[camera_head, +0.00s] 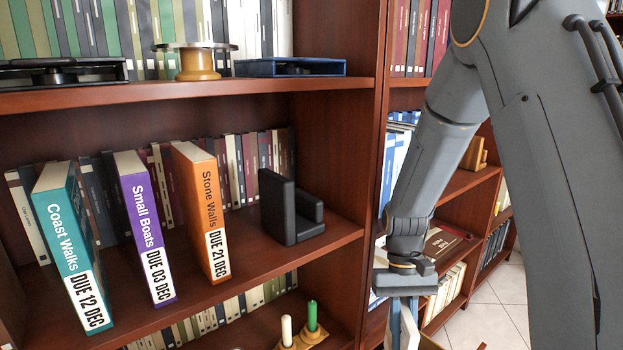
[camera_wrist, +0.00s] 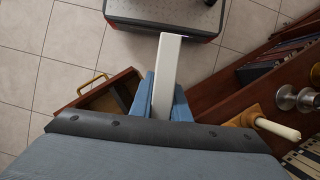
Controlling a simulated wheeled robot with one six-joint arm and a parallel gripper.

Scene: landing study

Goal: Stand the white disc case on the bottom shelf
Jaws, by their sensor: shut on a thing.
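The white disc case (camera_wrist: 168,72) is held upright between the blue fingers of my gripper (camera_wrist: 163,100) in the wrist view, seen as a narrow white edge. In the head view my gripper (camera_head: 403,308) points down in front of the bookcase upright, with part of the white case (camera_head: 408,332) showing below it, cut off by the frame's lower edge. The lowest shelf visible in the head view holds a row of books (camera_head: 225,313) and candles; its surface is mostly hidden by the shelf above. I cannot tell whether it is the bottom one.
A white candle (camera_head: 287,330) and a green candle (camera_head: 312,316) stand on that lower shelf. Three labelled books, including orange Stone Walls (camera_head: 201,210), and a black bookend (camera_head: 290,210) occupy the middle shelf. An open wooden drawer (camera_wrist: 110,95) with a brass handle lies left of the case.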

